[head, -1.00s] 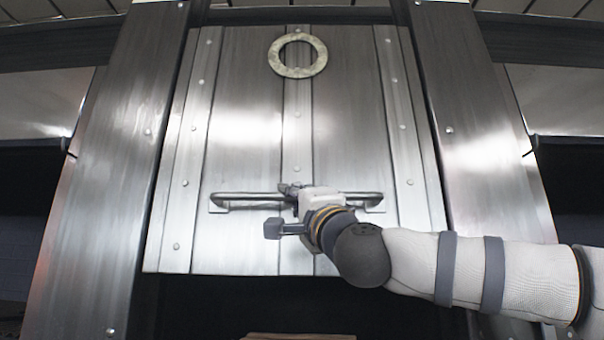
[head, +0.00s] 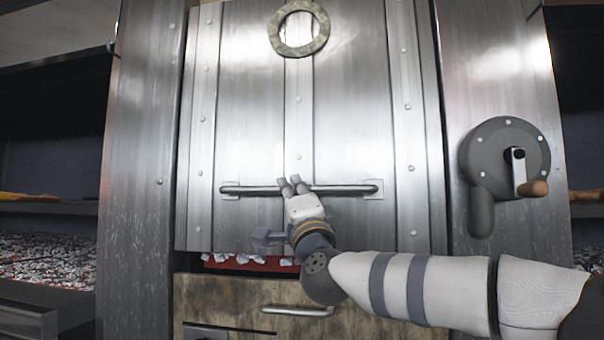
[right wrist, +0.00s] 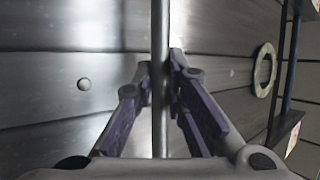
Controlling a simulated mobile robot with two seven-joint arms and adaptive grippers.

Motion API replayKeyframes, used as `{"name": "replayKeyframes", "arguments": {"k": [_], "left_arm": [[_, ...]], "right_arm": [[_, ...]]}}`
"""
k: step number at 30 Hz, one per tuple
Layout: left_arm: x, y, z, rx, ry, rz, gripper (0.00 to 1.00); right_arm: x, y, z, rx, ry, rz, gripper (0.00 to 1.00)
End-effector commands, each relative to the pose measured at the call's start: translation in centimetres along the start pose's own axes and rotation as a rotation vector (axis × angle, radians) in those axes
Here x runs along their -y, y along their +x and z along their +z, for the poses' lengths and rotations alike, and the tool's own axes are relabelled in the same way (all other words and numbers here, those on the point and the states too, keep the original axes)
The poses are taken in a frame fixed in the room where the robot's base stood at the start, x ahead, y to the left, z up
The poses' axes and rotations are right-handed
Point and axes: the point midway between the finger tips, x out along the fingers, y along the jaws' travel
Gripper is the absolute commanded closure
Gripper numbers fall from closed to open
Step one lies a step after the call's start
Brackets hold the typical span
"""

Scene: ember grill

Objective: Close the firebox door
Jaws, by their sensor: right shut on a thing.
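The firebox door (head: 250,120) is a riveted metal panel with a round ring near its top, and it fills the middle of the head view. A long horizontal bar handle (head: 350,189) runs across its lower part. My right gripper (head: 292,186) is shut on the handle near its middle. In the right wrist view the handle (right wrist: 160,75) passes between the two fingers (right wrist: 160,85). A narrow gap under the door's lower edge shows a red strip and pale lumps (head: 245,260). My left gripper is not in view.
A crank wheel with a wooden knob (head: 505,160) is on the right metal post. A wooden drawer front (head: 235,300) with a bar handle lies below the door. Shelves stand on both sides beyond the posts.

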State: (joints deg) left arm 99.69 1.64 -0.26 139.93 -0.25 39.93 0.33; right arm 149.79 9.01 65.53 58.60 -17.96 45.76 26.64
Motion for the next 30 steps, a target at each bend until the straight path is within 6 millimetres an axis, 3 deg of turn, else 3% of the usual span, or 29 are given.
{"name": "replayKeyframes", "arguments": {"k": [1, 4, 20, 21, 23, 30], "left_arm": [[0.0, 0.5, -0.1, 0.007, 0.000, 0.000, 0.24], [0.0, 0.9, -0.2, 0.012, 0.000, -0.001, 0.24], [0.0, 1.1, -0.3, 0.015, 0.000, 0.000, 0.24], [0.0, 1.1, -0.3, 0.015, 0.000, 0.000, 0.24], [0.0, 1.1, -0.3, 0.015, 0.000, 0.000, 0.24], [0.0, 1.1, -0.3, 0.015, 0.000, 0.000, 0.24]], "right_arm": [[-1.7, -0.6, 0.5, 0.006, -0.001, 0.016, 1.00], [-2.4, -1.1, 0.6, 0.004, 0.000, 0.015, 1.00], [-2.8, -1.4, 0.8, 0.003, 0.000, 0.016, 1.00], [-2.8, -1.4, 0.8, 0.003, 0.000, 0.015, 0.79], [-2.8, -1.4, 0.7, 0.003, 0.000, 0.014, 0.67], [-2.4, -1.3, 0.6, 0.000, 0.001, 0.008, 0.67]]}}
